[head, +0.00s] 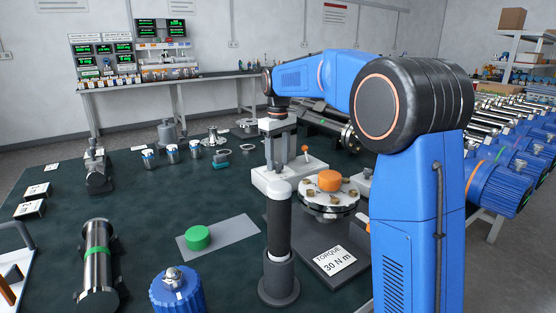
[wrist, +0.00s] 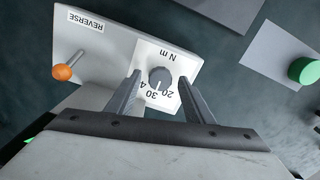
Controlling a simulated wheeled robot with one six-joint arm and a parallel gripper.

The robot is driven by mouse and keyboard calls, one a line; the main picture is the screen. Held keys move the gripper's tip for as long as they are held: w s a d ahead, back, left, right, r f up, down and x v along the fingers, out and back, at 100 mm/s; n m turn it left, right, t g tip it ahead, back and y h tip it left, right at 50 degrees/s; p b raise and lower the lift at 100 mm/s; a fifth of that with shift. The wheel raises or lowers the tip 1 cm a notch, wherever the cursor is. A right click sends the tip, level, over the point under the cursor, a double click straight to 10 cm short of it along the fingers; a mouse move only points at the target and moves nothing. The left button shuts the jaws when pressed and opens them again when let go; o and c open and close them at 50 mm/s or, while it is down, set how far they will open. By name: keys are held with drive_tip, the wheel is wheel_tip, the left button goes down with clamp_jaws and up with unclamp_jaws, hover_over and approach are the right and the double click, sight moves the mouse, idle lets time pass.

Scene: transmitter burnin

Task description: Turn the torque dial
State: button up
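The torque dial (wrist: 160,77) is a round grey knob on a white panel (wrist: 92,45) printed with "N m" and numbers including 20 and 30. A light pointer mark on it faces the numbers 20 and 30, which appear upside down. My gripper (wrist: 160,76) is open, with one finger on each side of the dial and visible gaps to it. In the head view, my gripper (head: 280,160) points down at the white control box (head: 268,181); the dial cannot be made out there.
An orange-tipped lever (wrist: 62,72) stands beside the "REVERSE" label. A dark post (head: 278,245) stands in front of the control box. A flange with an orange cap (head: 329,181) is to its right, above a "TORQUE 30 N m" card (head: 333,262). A green puck (head: 198,238) lies on a grey sheet.

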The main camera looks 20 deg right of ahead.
sight(278, 164)
wheel_tip(278, 164, up, 17)
drive_tip(key=shift+r, duration=0.2)
idle(0.6)
